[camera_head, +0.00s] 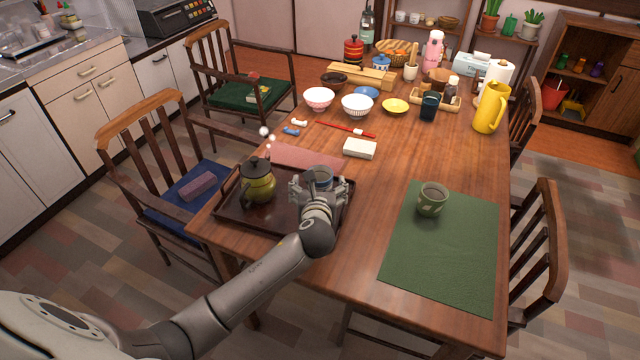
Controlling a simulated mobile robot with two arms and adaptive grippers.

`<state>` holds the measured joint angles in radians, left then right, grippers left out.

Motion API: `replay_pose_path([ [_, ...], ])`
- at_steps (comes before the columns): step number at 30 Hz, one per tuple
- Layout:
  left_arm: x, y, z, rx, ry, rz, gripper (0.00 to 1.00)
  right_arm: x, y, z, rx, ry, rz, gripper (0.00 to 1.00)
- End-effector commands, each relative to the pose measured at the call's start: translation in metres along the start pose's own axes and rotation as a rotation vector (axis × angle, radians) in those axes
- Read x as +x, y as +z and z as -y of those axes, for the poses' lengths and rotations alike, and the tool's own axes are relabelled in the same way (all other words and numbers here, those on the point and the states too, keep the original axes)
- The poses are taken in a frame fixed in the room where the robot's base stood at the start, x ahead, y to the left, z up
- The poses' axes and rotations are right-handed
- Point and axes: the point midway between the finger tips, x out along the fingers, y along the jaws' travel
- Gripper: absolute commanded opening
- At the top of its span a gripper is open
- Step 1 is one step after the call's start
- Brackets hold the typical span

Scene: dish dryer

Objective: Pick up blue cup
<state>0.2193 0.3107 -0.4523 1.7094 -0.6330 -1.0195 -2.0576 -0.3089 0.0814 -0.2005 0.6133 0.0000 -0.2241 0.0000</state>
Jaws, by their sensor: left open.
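A blue-grey cup (319,176) stands on the dark brown tray (278,222) near the table's front left. My left gripper (320,186) is open at this cup, with its fingers spread to either side. I cannot tell whether the fingers touch the cup, and the gripper hides its lower part. A dark blue tumbler (430,106) stands farther back on the table. My right gripper is not in view.
An olive teapot (258,184) stands on the tray, just left of my gripper. A green cup (433,199) stands on a green mat (440,260) at the right. A white box (360,149) and several bowls lie beyond. The mat's front part is clear.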

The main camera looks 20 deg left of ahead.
Motion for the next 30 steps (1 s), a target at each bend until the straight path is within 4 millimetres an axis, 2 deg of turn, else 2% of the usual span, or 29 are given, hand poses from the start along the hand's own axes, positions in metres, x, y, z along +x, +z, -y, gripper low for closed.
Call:
replay_pose_path([
  [2, 0.007, 0.000, 0.000, -0.002, 0.002, 0.000, 0.89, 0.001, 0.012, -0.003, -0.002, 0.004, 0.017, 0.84],
  [5, 0.012, 0.000, 0.000, -0.003, 0.001, -0.001, 0.89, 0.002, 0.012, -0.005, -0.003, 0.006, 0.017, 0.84],
  [12, 0.042, 0.002, 0.002, -0.005, 0.002, -0.001, 0.89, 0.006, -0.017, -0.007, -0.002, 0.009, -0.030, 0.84],
  [16, 0.056, 0.002, 0.002, -0.003, 0.001, -0.002, 0.89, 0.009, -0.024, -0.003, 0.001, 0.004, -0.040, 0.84],
  [26, 0.061, 0.002, 0.002, -0.003, 0.000, -0.002, 0.89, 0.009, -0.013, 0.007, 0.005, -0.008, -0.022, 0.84],
  [30, 0.061, 0.002, 0.002, -0.003, 0.000, -0.002, 0.72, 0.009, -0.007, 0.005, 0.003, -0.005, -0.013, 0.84],
])
